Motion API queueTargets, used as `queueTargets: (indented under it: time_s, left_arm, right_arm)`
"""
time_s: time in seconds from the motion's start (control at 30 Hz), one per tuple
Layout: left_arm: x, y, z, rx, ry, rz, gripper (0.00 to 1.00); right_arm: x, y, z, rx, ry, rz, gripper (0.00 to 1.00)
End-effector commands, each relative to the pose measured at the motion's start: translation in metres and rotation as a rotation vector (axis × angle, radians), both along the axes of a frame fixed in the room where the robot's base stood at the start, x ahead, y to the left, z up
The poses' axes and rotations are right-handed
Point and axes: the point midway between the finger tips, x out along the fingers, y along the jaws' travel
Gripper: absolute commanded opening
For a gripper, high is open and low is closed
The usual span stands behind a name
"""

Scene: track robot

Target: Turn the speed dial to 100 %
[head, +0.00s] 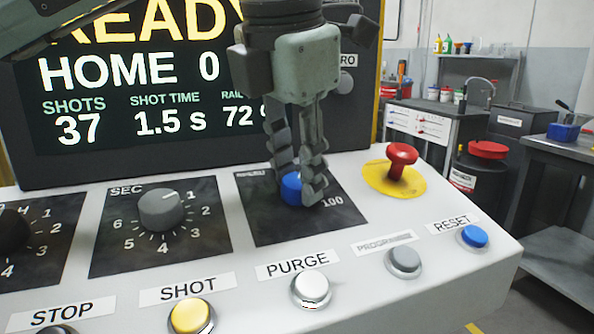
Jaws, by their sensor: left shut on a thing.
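The speed dial (291,189) is a blue knob on a dark square plate (262,226) on the sloped white panel. A "100" mark shows at the plate's right. My left gripper (297,192) comes down from above with its fingers around the knob and is shut on it. The fingers hide much of the knob, its pointer and most of the plate's other marks, so I cannot tell the dial's setting. My right gripper is not in view.
A grey SEC dial (161,209) is left of the plate. A red mushroom button (401,158) on a yellow disc stands close at right. SHOT (191,316), PURGE (311,289), grey (404,261) and blue RESET (474,236) buttons line the front. A display screen (130,95) rises behind.

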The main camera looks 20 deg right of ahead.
Motion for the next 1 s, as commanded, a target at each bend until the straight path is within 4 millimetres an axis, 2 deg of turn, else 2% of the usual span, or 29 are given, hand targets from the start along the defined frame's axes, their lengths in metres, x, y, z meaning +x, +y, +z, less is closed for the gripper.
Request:
queueTargets:
  time_s: [0.53, 1.0]
  left_arm:
    - [0.001, -0.001, 0.002, 0.132, 0.006, -0.502, 0.01]
    - [0.001, -0.002, 0.001, 0.249, 0.009, -0.932, 0.01]
  right_arm:
    - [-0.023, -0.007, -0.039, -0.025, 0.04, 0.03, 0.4]
    - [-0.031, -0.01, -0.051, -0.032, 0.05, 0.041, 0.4]
